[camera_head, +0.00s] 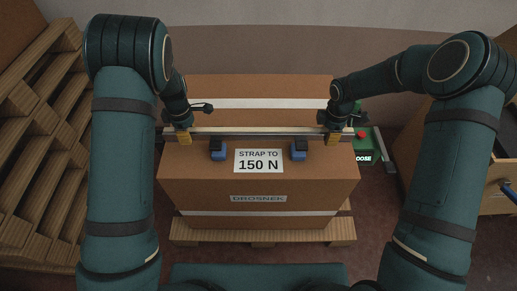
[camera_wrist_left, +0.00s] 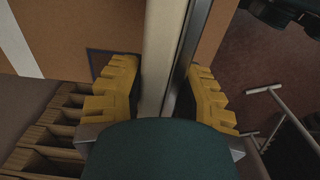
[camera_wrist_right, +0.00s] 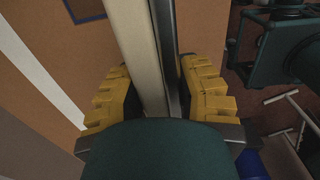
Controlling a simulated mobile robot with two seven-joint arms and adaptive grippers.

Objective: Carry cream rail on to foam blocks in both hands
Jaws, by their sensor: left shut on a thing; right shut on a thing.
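The cream rail (camera_head: 258,131) runs left to right across the carton in the head view, level and just behind two blue blocks with dark tops, the left one (camera_head: 218,151) and the right one (camera_head: 299,150), which look like the foam blocks. My left gripper (camera_head: 184,138) is shut on the rail near its left end; the rail passes between its yellow fingers in the left wrist view (camera_wrist_left: 160,60). My right gripper (camera_head: 333,137) is shut on the rail near its right end, and the rail also shows in the right wrist view (camera_wrist_right: 138,50). I cannot tell the rail's height above the carton.
A large brown carton (camera_head: 190,185) labelled "STRAP TO 150 N" stands on a wooden pallet (camera_head: 260,236). A green box (camera_head: 368,145) with a red button is at its right. Stacked pallets (camera_head: 40,130) stand left; a wooden drawer unit (camera_head: 465,170) stands right.

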